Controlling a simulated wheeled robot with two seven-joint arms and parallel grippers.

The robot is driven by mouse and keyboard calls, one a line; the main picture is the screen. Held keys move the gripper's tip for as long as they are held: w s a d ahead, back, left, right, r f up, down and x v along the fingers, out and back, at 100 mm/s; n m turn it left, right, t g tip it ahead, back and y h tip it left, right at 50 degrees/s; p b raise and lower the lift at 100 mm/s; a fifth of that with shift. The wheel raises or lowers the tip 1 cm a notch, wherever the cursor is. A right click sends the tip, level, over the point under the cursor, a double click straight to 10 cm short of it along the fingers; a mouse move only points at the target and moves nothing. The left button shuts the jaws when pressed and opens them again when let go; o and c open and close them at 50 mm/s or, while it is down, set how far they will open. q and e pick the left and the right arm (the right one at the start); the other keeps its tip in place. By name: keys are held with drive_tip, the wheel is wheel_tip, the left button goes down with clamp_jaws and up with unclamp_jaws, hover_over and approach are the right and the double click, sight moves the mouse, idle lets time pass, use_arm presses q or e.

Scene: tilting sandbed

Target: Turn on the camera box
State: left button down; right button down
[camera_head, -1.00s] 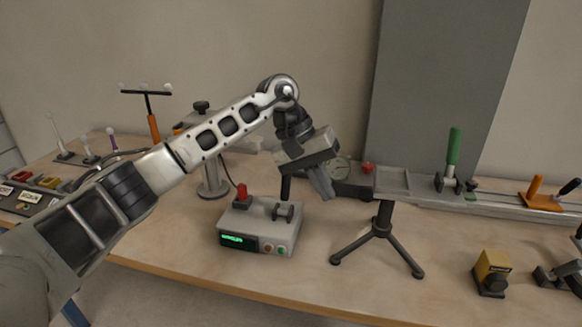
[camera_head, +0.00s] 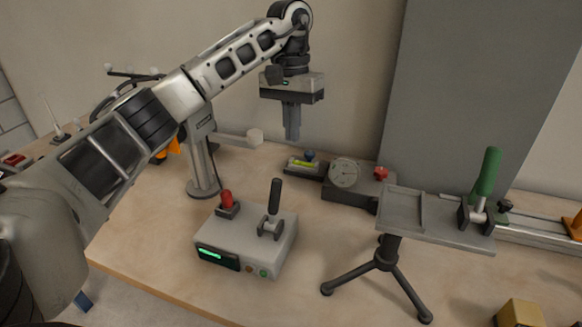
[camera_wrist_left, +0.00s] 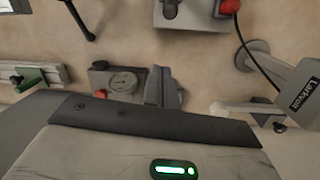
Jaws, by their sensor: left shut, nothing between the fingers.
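The camera box, which I take to be the grey box (camera_head: 262,252) with a lit green display (camera_head: 213,254), sits on the table in the head view. A red switch (camera_head: 226,201) and an upright black-handled lever (camera_head: 274,203) stand on its top. Part of the box (camera_wrist_left: 190,14) and the red switch (camera_wrist_left: 230,6) show at the top of the left wrist view. My left gripper (camera_head: 292,137) is shut and empty, fingers pointing down, raised above and behind the box and apart from it. Its fingers also show in the wrist view (camera_wrist_left: 163,88). My right gripper is not in view.
A tripod-mounted plate (camera_head: 405,210) with a green-handled clamp (camera_head: 486,175) stands right of the box. A dial gauge (camera_head: 344,173) and a small level (camera_head: 304,165) lie behind it. A grey post stand (camera_head: 201,170) is behind left.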

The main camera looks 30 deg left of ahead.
sight(274, 204)
use_arm(q)
drive_tip(key=s+d+f+p, duration=0.1)
drive_tip(key=s+f, duration=0.3)
drive_tip(key=f, duration=0.4)
drive_tip(key=shift+s+p, duration=0.4)
drive_tip(key=shift+p, duration=0.4)
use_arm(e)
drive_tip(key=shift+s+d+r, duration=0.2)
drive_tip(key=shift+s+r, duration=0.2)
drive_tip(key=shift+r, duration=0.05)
use_arm(q)
drive_tip(key=shift+f, duration=0.1)
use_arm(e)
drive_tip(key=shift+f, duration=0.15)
